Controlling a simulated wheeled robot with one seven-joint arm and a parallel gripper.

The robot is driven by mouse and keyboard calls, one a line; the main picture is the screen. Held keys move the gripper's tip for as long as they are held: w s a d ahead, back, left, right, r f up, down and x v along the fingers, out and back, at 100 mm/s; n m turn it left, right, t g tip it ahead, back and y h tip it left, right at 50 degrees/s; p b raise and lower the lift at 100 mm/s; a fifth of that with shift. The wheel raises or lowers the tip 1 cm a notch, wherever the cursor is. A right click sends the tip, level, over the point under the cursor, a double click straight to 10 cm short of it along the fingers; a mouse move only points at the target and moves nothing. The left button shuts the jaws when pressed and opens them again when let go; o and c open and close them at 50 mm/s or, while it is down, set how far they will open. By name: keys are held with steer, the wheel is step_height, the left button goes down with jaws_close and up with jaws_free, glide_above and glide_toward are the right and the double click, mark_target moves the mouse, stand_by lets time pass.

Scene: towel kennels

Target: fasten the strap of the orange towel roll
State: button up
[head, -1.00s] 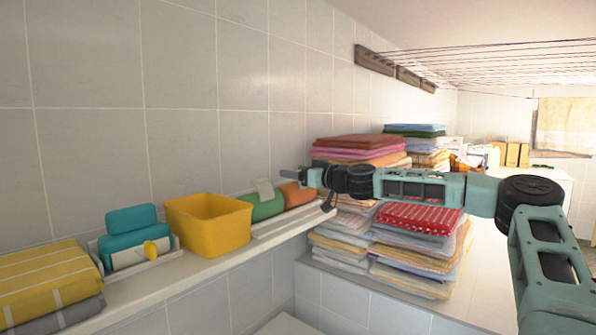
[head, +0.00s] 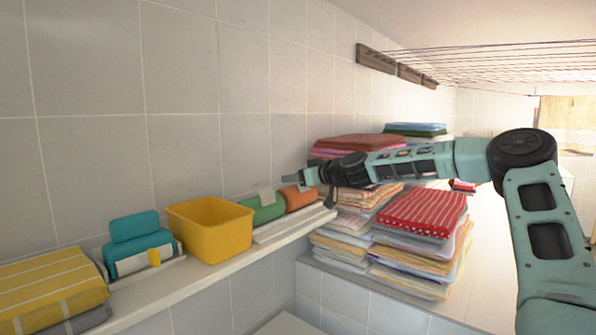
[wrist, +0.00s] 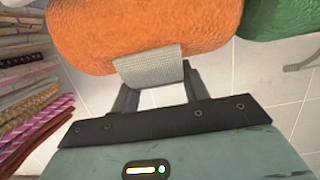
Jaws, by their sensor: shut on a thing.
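The orange towel roll (head: 299,197) lies at the far end of the wall shelf, just right of the green roll (head: 264,211). In the wrist view the orange roll (wrist: 150,30) fills the top of the picture. Its grey woven strap (wrist: 150,66) lies against the roll's near side, with its end between my fingers. My gripper (wrist: 158,92) is shut on that strap. In the head view my gripper (head: 309,178) is small beside the top of the orange roll. The strap's far part and any fastening point are hidden.
A yellow bin (head: 210,235), a teal roll (head: 140,243) and folded yellow towels (head: 50,285) stand further left on the shelf (head: 150,290). The tiled wall is close behind. Tall towel stacks (head: 415,225) stand to the right, beneath my arm.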

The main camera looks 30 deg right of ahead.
steer(key=shift+w+a+f+g+h+p, duration=0.15)
steer(key=shift+w+g+h+p, duration=0.25)
steer(key=shift+g+p, duration=0.75)
steer(key=shift+f+g+p, duration=0.4)
steer(key=shift+g, duration=0.05)
steer(key=o, duration=1)
steer(key=shift+w, duration=0.1)
steer(key=b+v, duration=0.8)
steer(key=v, duration=0.9)
steer(key=shift+s+a, duration=0.2)
steer(key=shift+s, duration=0.1)
